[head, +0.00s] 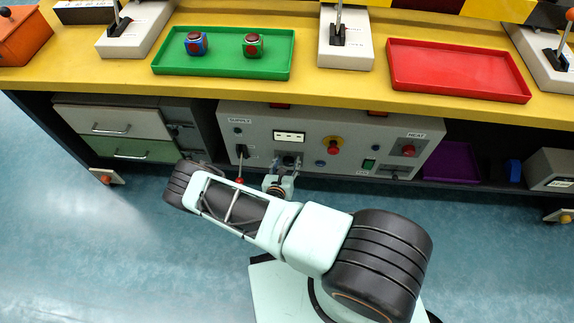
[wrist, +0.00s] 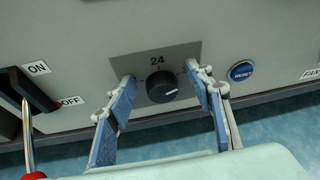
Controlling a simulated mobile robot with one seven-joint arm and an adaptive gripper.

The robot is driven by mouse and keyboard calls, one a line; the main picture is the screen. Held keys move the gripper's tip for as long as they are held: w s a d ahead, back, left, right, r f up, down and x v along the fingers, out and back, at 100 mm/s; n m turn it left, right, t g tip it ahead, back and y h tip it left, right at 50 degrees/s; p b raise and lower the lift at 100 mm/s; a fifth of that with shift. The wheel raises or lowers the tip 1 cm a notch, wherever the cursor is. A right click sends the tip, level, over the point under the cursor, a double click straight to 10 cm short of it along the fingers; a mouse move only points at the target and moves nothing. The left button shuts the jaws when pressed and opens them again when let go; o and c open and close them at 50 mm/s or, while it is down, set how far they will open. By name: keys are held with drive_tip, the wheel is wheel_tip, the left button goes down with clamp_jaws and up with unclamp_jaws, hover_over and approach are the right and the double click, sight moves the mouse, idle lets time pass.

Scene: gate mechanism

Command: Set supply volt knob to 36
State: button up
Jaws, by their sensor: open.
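The supply volt knob (wrist: 161,87) is a round black dial on a grey plate in the wrist view. The number 24 is printed above it, and a white pointer mark on the knob points to the right and slightly down. Other numbers around the dial cannot be read, and the right finger hides part of the plate. My gripper (wrist: 162,84) is open, with one blue-padded finger on each side of the knob and a visible gap to it on both sides. In the head view my gripper (head: 279,184) is at the front of the supply panel (head: 230,125).
A lever switch (wrist: 36,90) marked ON and OFF is left of the knob. A blue RESET button (wrist: 242,71) is on the right. The yellow workbench (head: 340,85) overhangs the panel. Grey and green drawers (head: 115,122) stand left of it.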

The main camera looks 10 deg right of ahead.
sight(289, 145)
wheel_tip(289, 145, up, 8)
drive_tip(key=shift+f, duration=0.1)
idle(0.9)
